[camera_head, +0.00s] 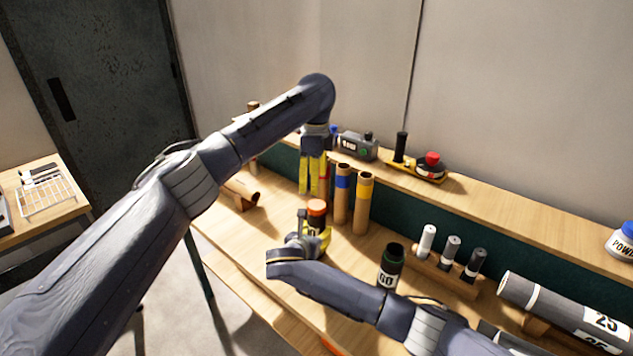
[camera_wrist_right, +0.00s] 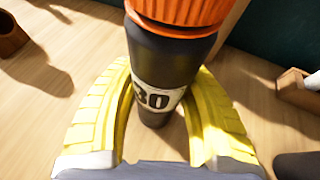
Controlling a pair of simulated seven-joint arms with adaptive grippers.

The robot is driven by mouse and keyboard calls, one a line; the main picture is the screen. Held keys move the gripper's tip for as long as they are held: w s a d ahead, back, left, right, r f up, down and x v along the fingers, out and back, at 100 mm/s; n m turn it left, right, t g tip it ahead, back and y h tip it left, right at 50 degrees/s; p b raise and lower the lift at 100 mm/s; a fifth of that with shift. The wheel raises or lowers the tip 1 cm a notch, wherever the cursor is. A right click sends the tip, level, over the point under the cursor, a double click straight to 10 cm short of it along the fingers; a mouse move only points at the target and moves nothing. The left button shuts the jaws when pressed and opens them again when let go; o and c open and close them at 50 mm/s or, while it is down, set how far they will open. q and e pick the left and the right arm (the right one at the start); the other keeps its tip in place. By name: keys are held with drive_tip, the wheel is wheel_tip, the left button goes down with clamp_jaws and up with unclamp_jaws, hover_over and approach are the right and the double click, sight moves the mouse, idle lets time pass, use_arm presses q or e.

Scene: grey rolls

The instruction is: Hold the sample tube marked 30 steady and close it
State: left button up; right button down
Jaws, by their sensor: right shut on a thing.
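The sample tube marked 30 is dark with a white label, and it stands upright on the bench. Its label shows in the right wrist view (camera_wrist_right: 158,98). An orange cap (camera_head: 317,207) sits on its top; it also shows in the wrist view (camera_wrist_right: 182,10), and I cannot tell how tight it is. My right gripper (camera_head: 318,243) is shut around the tube below the cap, with yellow fingers on both sides. My left gripper (camera_head: 313,190) hangs fingers down, above and behind the cap in the picture. Its fingers look apart, with nothing seen held.
Cardboard tubes with a blue band (camera_head: 342,200) and a yellow band (camera_head: 362,205) stand close behind the tube. A dark tube marked 60 (camera_head: 390,268) stands to the right. A rack (camera_head: 445,273) holds three small tubes. A raised shelf (camera_head: 480,198) runs along the back.

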sight(316, 204)
use_arm(q)
drive_tip(key=n, duration=0.6)
drive_tip(key=shift+s+d+f, duration=0.15)
drive_tip(key=shift+s+d, duration=0.05)
drive_tip(key=shift+d, duration=0.05)
drive_tip(key=n, duration=0.6)
drive_tip(key=shift+d+n, duration=0.15)
drive_tip(key=shift+n, duration=0.25)
drive_tip(key=shift+f, duration=4)
drive_tip(key=shift+c, duration=0.3)
